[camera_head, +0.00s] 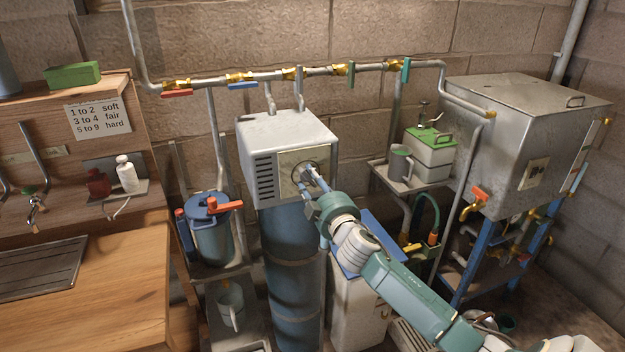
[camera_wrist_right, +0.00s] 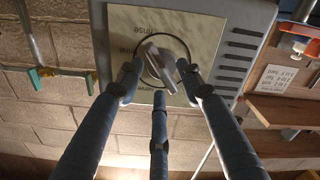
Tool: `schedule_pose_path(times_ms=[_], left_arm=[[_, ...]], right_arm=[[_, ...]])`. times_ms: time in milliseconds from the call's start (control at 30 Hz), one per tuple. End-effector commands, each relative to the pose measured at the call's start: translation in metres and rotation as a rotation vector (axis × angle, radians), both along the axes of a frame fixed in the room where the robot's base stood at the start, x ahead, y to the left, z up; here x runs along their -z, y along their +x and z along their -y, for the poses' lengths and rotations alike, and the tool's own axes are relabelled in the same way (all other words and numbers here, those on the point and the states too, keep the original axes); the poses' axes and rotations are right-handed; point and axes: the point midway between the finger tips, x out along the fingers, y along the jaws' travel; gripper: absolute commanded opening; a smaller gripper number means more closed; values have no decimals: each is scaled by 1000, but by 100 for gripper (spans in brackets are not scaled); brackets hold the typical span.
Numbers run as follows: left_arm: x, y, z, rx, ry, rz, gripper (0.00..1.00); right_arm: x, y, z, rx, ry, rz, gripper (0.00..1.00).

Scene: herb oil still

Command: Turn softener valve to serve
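The softener's control head is a grey box (camera_head: 285,140) on a tall blue tank (camera_head: 290,262). Its front bears a pale dial plate (camera_head: 290,185) with a round knob. In the right wrist view the knob (camera_wrist_right: 158,62) has a raised grey bar handle, tilted from upper left to lower right. My right gripper (camera_head: 318,180) reaches the dial. In the wrist view its three fingers (camera_wrist_right: 160,80) stand spread around the knob; whether any touches it I cannot tell. My left gripper is out of view.
A pipe with several brass valves (camera_head: 240,77) runs along the wall above. A blue-lidded pot (camera_head: 208,225) with a red handle stands left of the tank. A steel tank (camera_head: 520,130) on a blue frame is at right. A wooden counter (camera_head: 120,290) is at left.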

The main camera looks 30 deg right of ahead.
Motion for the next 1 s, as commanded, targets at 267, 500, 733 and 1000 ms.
schedule_pose_path(times_ms=[267, 500, 733, 1000], left_arm=[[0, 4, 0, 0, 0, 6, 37], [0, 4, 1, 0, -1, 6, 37], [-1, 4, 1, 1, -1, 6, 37], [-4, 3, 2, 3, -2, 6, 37]], right_arm=[[0, 1, 0, 0, 0, 0, 35], [0, 1, 0, -1, 0, -1, 0], [0, 1, 0, -1, -15, -4, 0], [0, 1, -1, -1, -130, -32, 0]])
